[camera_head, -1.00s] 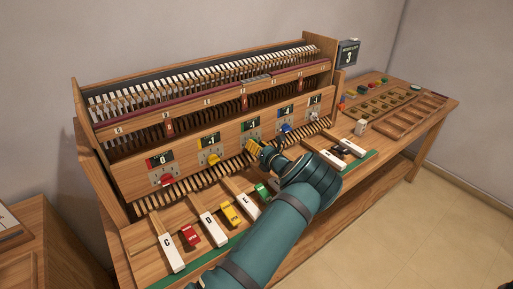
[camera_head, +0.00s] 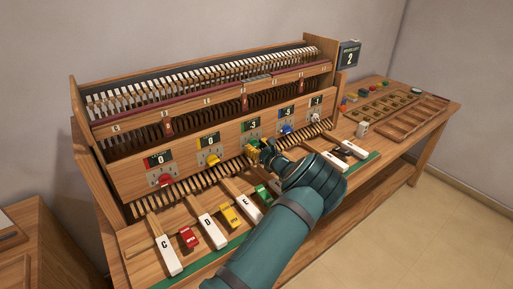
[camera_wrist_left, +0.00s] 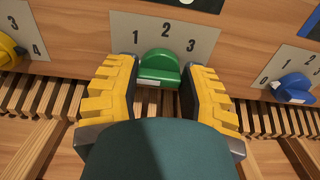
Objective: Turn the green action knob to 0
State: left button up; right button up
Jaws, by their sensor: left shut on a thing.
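The green knob (camera_wrist_left: 158,74) sits on a pale scale plate with 1, 2 and 3 visible, on the wooden front panel. My left gripper (camera_head: 257,150) is at this knob, with its yellow fingers on either side of it in the left wrist view, shut on it. In the head view the fingers largely hide the knob. The small display (camera_head: 253,125) above it seems to read 3, perhaps with a minus sign. My right gripper is not in view.
A yellow knob (camera_head: 212,159) and red knob (camera_head: 165,180) are to the left, with displays reading 0. A blue knob (camera_head: 286,129) is close on the right. Labelled keys (camera_head: 208,230) lie below. A counter screen (camera_head: 349,55) reads 2.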

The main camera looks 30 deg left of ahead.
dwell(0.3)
pick_arm(q)
jog(key=o, duration=1.2)
jog(key=v, duration=1.2)
jog(key=shift+s+f, duration=0.1)
